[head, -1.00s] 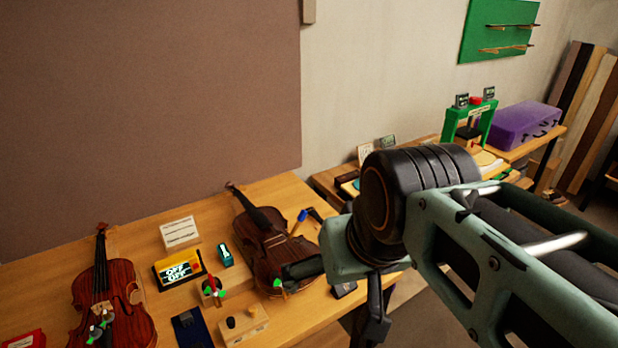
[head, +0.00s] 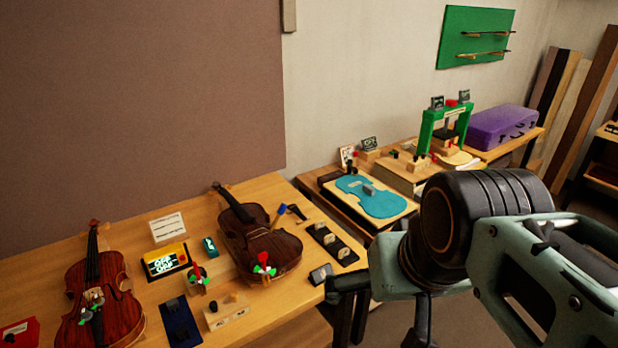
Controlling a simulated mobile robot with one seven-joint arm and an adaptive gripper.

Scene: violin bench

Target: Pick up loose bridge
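Small pale wooden pieces that look like violin bridges (head: 328,239) stand on a black strip (head: 318,229) right of the middle violin. I cannot tell which one is the loose bridge. The middle violin (head: 240,225) lies on the bench with a red and green item on its lower body. Another violin (head: 92,280) lies at the left with green and grey parts near its bridge area. My gripper (head: 385,318) hangs at the bench's right front edge, right of and nearer than the black strip. Its fingertips are not clearly visible, and nothing shows held in it.
A small grey device (head: 320,273) lies close to my gripper. A wooden block (head: 227,311), a blue-black mat (head: 180,325) and a yellow display box (head: 165,262) crowd the bench front. A blue violin-shaped plate (head: 378,199) lies on a farther table.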

